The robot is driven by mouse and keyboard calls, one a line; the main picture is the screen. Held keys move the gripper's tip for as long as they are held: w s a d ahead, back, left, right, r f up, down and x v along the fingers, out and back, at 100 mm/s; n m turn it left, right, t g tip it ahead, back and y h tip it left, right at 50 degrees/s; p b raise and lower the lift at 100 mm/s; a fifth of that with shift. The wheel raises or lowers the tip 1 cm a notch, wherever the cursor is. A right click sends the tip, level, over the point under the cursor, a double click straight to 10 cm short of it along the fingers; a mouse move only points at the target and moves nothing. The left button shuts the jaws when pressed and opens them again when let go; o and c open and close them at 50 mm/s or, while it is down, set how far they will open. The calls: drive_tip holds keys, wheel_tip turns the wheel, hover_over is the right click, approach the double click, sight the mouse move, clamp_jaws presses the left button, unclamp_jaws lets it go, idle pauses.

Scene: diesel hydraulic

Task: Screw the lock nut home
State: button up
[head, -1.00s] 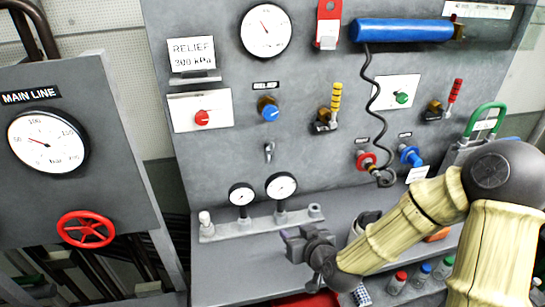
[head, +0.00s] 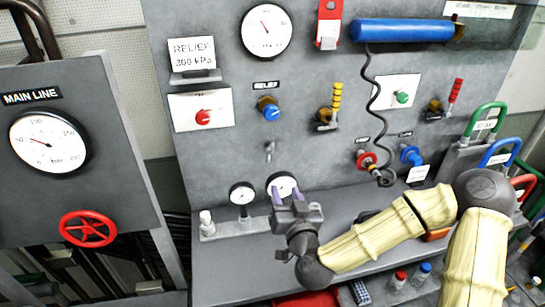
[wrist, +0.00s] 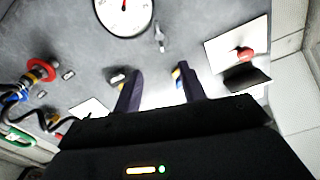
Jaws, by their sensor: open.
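The relief valve has a blue knob (head: 271,113) with a brass, nut-like part (head: 264,101) behind it, on the grey panel under the RELIEF label. I cannot tell for sure that this brass part is the lock nut. My gripper (head: 289,195) is open and empty, fingers pointing up, below the relief valve and in front of the right small gauge. In the wrist view the gripper (wrist: 158,82) has its fingers apart. A blue and brass piece, probably the relief valve, shows beside the right finger, which partly hides it.
A small hook (head: 270,151) sticks out below the relief valve. Two small gauges stand on a manifold; the left gauge (head: 242,193) is clear of my gripper. A red knob (head: 203,117) is left of the valve and a yellow-handled valve (head: 330,107) right. A coiled black cable (head: 375,110) hangs farther right.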

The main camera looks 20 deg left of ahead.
sight(271, 154)
drive_tip(key=p+x, duration=0.4)
drive_tip(key=x, duration=1.1)
drive_tip(key=shift+a+r, duration=0.15)
drive_tip(key=shift+a, duration=0.1)
drive_tip(key=shift+w+a, duration=0.15)
drive_tip(key=shift+w, duration=0.5)
clamp_jaws()
